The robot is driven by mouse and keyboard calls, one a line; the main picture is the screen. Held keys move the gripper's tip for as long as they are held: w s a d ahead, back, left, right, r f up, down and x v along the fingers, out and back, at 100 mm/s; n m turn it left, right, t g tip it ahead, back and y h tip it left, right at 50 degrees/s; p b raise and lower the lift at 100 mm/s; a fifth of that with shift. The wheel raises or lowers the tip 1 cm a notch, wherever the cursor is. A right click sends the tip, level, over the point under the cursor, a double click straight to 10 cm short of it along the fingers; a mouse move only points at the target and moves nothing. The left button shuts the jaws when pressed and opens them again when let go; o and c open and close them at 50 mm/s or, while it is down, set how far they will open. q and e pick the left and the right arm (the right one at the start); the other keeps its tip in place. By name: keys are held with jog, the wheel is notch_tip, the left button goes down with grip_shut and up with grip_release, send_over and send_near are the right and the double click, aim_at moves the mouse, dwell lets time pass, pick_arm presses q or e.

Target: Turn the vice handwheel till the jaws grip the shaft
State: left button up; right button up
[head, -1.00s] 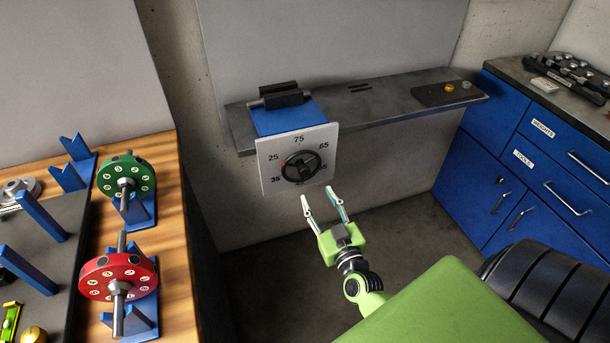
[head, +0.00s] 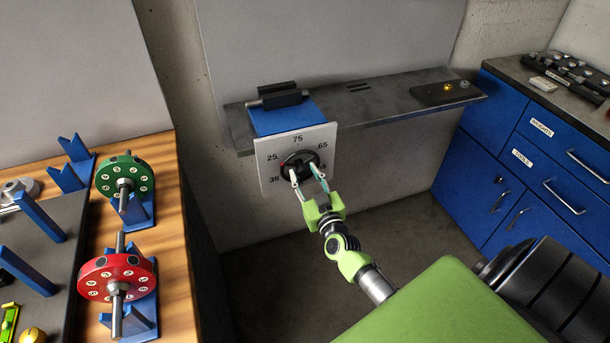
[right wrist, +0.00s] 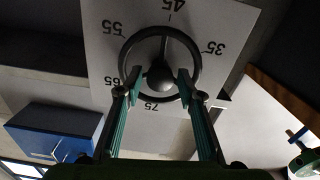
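The vice (head: 290,120) is a blue block with dark jaws (head: 280,96) on the wall shelf. A grey shaft (head: 254,103) lies at the jaws; I cannot tell whether they grip it. The black handwheel (head: 297,156) sits on a white numbered plate (head: 268,182) on the vice's front. My right gripper (head: 303,171) is open at the wheel. In the right wrist view, its fingertips (right wrist: 160,83) straddle the hub of the handwheel (right wrist: 160,31), within the rim's outline; contact is unclear. One spoke points near 45. My left gripper is out of view.
The shelf (head: 385,108) carries a dark pad (head: 435,95) with small pieces at right. Blue cabinets (head: 500,165) stand right. At left, a wooden bench (head: 180,240) holds green (head: 140,186) and red (head: 100,284) rotors on blue stands. The floor below the vice is clear.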

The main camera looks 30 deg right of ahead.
jog(key=c, duration=0.7)
jog(key=shift+o, duration=0.2)
jog(key=shift+m, duration=0.7)
jog(key=o, duration=1.1)
jog(key=v, duration=1.2)
jog(key=shift+a, duration=0.1)
